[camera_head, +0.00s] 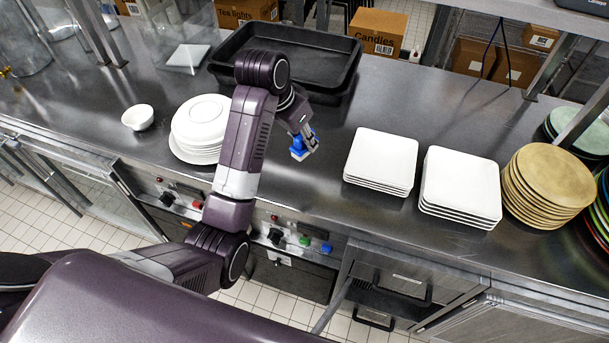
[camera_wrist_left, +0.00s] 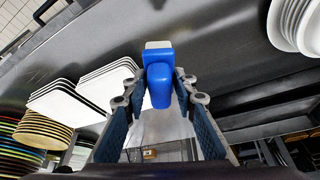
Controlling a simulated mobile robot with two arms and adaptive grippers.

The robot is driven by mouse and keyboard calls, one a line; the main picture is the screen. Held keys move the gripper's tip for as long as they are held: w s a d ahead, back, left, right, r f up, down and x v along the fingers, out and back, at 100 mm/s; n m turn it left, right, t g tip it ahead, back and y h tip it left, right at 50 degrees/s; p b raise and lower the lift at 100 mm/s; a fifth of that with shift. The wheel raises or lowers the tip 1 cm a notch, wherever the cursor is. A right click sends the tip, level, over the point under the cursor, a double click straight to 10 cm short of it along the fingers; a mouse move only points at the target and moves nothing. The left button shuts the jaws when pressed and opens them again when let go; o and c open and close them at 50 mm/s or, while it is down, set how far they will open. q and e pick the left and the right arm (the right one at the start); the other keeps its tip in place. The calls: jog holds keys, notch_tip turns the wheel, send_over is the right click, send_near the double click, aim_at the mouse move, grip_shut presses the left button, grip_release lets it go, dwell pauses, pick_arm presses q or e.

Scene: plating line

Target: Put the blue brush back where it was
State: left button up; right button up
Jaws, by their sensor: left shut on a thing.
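The blue brush (camera_wrist_left: 159,77) has a blue body and a pale, whitish end. In the left wrist view it sits between the two fingers of my left gripper (camera_wrist_left: 160,100), which is shut on it. In the head view the brush (camera_head: 299,146) shows at the tip of my left gripper (camera_head: 308,138), over the steel counter (camera_head: 270,200) between the round white plates and the square white plates. I cannot tell whether the brush touches the counter. My right gripper is in neither view.
A stack of round white plates (camera_head: 197,150) and a white bowl (camera_head: 138,117) stand to the left. Square white plates (camera_head: 380,163) stand in two stacks to the right, then tan round plates (camera_head: 545,185). Black trays (camera_head: 335,50) lie behind my arm. The counter's front strip is clear.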

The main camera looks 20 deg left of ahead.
pick_arm(q)
notch_tip(320, 180, down, 10)
jog(key=shift+w+f+p, duration=0.15)
jog(key=shift+f+p, duration=0.1)
jog(key=shift+p, duration=0.8)
notch_tip(320, 180, down, 4)
jog(key=shift+w+r+p, duration=0.1)
jog(key=shift+w+p, duration=0.05)
jog(key=shift+p, duration=0.25)
jog(key=o, duration=1)
